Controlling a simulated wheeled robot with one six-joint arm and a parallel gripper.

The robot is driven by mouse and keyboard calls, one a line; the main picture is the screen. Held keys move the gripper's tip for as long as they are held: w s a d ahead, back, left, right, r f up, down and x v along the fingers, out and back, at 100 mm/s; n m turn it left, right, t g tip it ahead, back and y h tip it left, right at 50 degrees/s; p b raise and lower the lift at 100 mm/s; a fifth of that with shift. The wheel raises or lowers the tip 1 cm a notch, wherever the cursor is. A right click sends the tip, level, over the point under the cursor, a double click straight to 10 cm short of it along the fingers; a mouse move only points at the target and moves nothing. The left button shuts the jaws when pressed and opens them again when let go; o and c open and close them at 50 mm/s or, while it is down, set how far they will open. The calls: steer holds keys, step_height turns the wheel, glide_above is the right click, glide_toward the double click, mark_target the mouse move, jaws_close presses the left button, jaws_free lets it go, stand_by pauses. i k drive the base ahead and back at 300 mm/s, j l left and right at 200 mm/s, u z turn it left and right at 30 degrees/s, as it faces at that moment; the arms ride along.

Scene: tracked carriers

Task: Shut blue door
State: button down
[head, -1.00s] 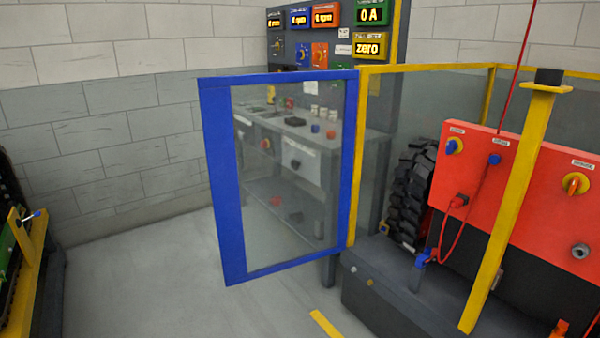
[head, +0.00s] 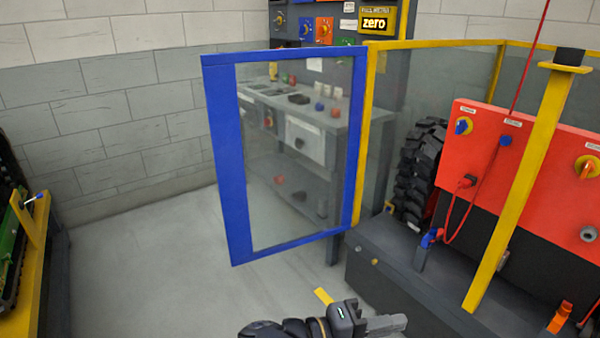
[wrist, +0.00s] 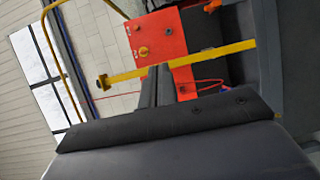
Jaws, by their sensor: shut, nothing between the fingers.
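The blue door (head: 222,165) is a blue frame around a clear pane. In the head view it stands swung open to the left of the yellow post (head: 365,140) where its right edge meets the enclosure. My gripper (head: 400,322) is at the bottom of the head view, below and to the right of the door and apart from it. It points right, and its fingers are shut and empty.
A red panel (head: 540,150) with knobs and a slanted yellow post (head: 520,180) stand at the right on a dark base (head: 400,280). A tracked machine (head: 20,240) is at the far left. A bench (head: 310,120) shows behind the pane. The floor left of the door is clear.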

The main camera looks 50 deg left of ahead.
mark_target(219, 70)
steer(key=j, duration=1.3)
steer(key=k+j, duration=0.1)
steer(key=j, duration=1.25)
steer(key=k+j+z, duration=0.1)
steer(key=j, duration=1.2)
